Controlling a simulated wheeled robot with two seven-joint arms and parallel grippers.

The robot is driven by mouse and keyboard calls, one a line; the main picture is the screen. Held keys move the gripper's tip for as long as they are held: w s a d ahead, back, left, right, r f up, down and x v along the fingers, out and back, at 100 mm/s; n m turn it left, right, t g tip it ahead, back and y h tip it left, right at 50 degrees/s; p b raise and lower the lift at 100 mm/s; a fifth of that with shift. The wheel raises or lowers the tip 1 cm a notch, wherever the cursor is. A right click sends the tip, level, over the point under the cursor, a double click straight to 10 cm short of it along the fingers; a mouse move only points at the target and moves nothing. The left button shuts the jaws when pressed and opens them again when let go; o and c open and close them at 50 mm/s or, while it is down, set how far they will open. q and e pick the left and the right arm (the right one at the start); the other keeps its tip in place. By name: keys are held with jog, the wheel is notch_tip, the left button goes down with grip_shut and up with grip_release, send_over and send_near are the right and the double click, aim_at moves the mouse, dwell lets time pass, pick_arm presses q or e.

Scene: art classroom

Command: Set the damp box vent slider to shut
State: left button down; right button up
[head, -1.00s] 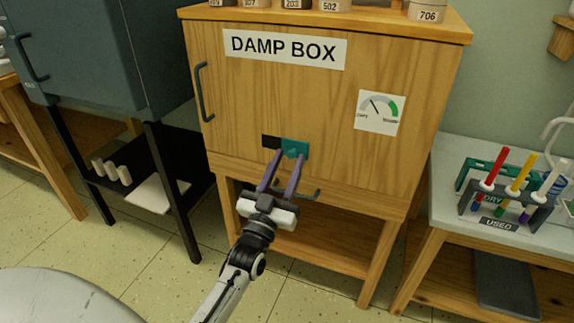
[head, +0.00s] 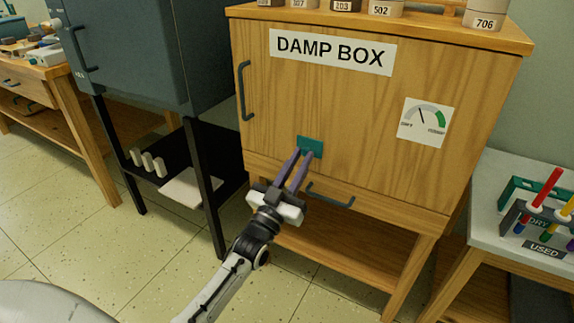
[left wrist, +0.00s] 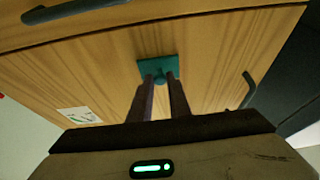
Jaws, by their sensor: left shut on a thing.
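The damp box (head: 380,130) is a wooden cabinet with a black-on-white label on its front. Its teal vent slider (head: 316,141) lies flat on the door, with no dark opening showing beside it. My left gripper (head: 303,154) has its purple fingers shut on the slider's small knob. In the left wrist view the teal plate (left wrist: 151,64) and its knob (left wrist: 159,79) show between the fingertips (left wrist: 160,80). The fingers hide part of the plate's lower edge. My right gripper is in neither view.
A dial gauge (head: 426,120) is on the door's right, a dark door handle (head: 244,90) on its left. A dark cabinet (head: 135,50) stands left and a grey-topped table (head: 503,200) right.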

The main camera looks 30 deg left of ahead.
pick_arm(q)
jog(key=shift+a, duration=0.25)
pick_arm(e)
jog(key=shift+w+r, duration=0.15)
pick_arm(q)
jog(key=c, duration=1.7)
grip_release()
jog(key=shift+o, duration=0.2)
jog(key=p+v, duration=0.1)
jog(key=v, duration=0.9)
jog(key=shift+s+p, duration=0.15)
jog(key=shift+p, duration=0.25)
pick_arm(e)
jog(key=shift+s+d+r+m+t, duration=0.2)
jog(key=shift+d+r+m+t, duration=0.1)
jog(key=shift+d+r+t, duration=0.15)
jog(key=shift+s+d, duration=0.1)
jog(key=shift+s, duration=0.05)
